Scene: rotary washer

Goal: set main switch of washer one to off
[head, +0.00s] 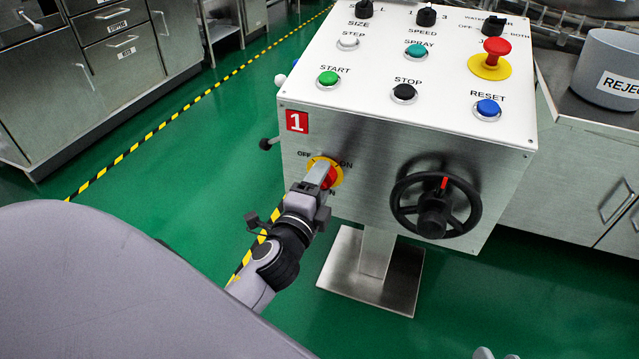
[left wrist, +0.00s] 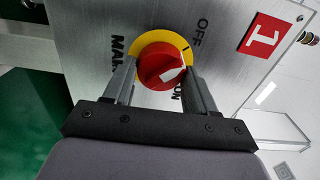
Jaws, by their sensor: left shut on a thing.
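The washer's main switch (head: 332,177) is a red knob on a yellow ring, on the front of the control box marked 1 (head: 297,122). OFF is printed at its upper left and ON at its right. My left gripper (head: 321,172) is shut on the knob and partly hides it. In the left wrist view, the fingers (left wrist: 160,80) flank the red knob (left wrist: 158,62). The knob's white mark sits on the side near the ON label, away from OFF. Pale tips (head: 495,353) at the bottom edge may be my right gripper, mostly cut off.
A black handwheel (head: 437,205) sticks out right of the switch. Buttons and a red emergency stop (head: 496,47) cover the top panel. A pedestal foot (head: 372,272) stands below on green floor. A grey reject bin (head: 608,70) stands at the right.

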